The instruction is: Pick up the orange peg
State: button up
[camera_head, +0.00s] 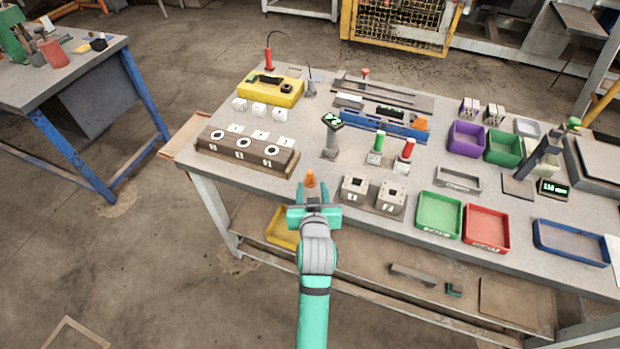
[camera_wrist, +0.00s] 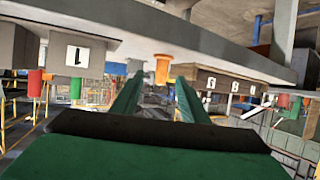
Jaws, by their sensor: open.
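The orange peg (camera_head: 310,179) stands upright near the table's front edge, and its lower part is partly hidden by my gripper in the head view. My gripper (camera_head: 312,191) is open and empty, with one finger to each side of the peg's line. In the wrist view, which looks upside down, the peg (camera_wrist: 162,69) appears centred between the two green fingers (camera_wrist: 158,88), around their tips. A clear gap shows on both sides, and I see no contact. I cannot tell how far the peg lies between the fingertips.
Two grey blocks with square holes (camera_head: 354,188) stand close to the right of the peg. A dark wooden block with round marks (camera_head: 245,148) is to the left. A grey post (camera_head: 330,140) rises behind. Green (camera_head: 438,212) and red (camera_head: 487,226) trays are further right.

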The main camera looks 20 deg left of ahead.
aim_at(310, 178)
jog(key=shift+x, duration=3.6)
jog(key=shift+a+r, duration=0.15)
jog(key=shift+r, duration=0.05)
grip_shut()
